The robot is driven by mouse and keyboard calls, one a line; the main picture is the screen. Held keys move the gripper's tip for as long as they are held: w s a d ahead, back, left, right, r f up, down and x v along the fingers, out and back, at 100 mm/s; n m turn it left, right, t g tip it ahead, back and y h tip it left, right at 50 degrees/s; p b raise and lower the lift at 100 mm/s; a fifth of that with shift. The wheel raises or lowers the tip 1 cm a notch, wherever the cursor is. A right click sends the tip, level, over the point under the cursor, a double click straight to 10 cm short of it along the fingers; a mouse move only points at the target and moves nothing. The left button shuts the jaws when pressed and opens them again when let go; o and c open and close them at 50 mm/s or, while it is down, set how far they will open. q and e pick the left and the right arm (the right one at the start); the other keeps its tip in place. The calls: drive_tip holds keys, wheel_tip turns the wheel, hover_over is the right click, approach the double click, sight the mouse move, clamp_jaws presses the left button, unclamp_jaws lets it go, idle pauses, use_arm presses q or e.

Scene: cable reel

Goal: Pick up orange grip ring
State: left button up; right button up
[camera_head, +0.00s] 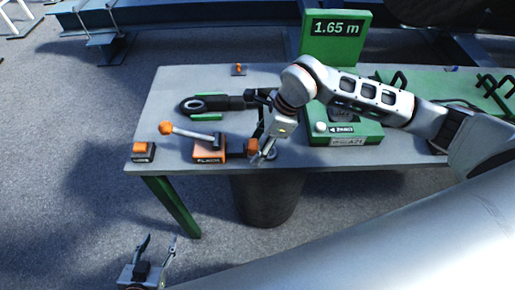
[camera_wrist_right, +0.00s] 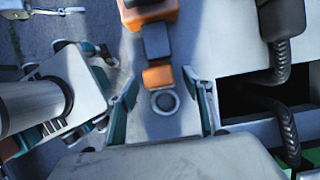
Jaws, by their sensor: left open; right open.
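The orange grip ring shows in the right wrist view as an orange block (camera_wrist_right: 158,76) with a grey metal ring (camera_wrist_right: 165,101) at its end, lying on the table. In the head view its orange part (camera_head: 251,146) is near the table's front edge, partly hidden by my right gripper (camera_head: 263,152). In the right wrist view my right gripper (camera_wrist_right: 162,78) is open, with one finger on each side of the orange block and ring, apart from them in the picture. The height gap cannot be told. My left gripper (camera_head: 160,240) is open and empty, off the table's front left.
An orange-black box (camera_head: 209,151) with an orange-knobbed lever (camera_head: 166,128) stands left of the ring. An orange-topped button box (camera_head: 142,149) is at the left corner.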

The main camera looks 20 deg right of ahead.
sight(257, 143)
drive_tip(key=c, duration=1.4)
drive_tip(key=shift+o, duration=0.2)
drive_tip(key=shift+r, duration=0.1)
wheel_tip(257, 143, up, 20)
